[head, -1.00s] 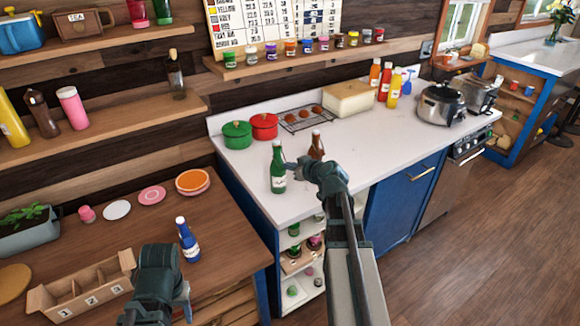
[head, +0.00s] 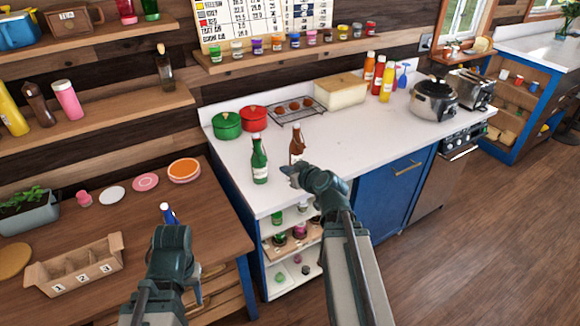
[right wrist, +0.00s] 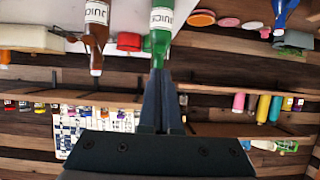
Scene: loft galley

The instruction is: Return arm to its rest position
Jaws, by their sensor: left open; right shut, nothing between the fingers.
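My right gripper (head: 290,171) is shut and empty above the white counter's front edge, close to a green bottle (head: 259,160) and a brown bottle (head: 297,144) that stand upright on the counter. In the right wrist view its closed fingers (right wrist: 161,98) point toward the green bottle (right wrist: 161,35), with the brown bottle (right wrist: 96,38) to the left; I cannot tell the exact gap. A blue bottle (head: 167,212) stands partly hidden behind the left arm.
A cardboard crate (head: 110,252) with numbered compartments stands on the wooden table (head: 215,222). Green (head: 227,125) and red (head: 254,118) pots, a rack (head: 297,110) and a bread box (head: 340,89) stand on the white counter (head: 365,130). The counter's right middle is clear.

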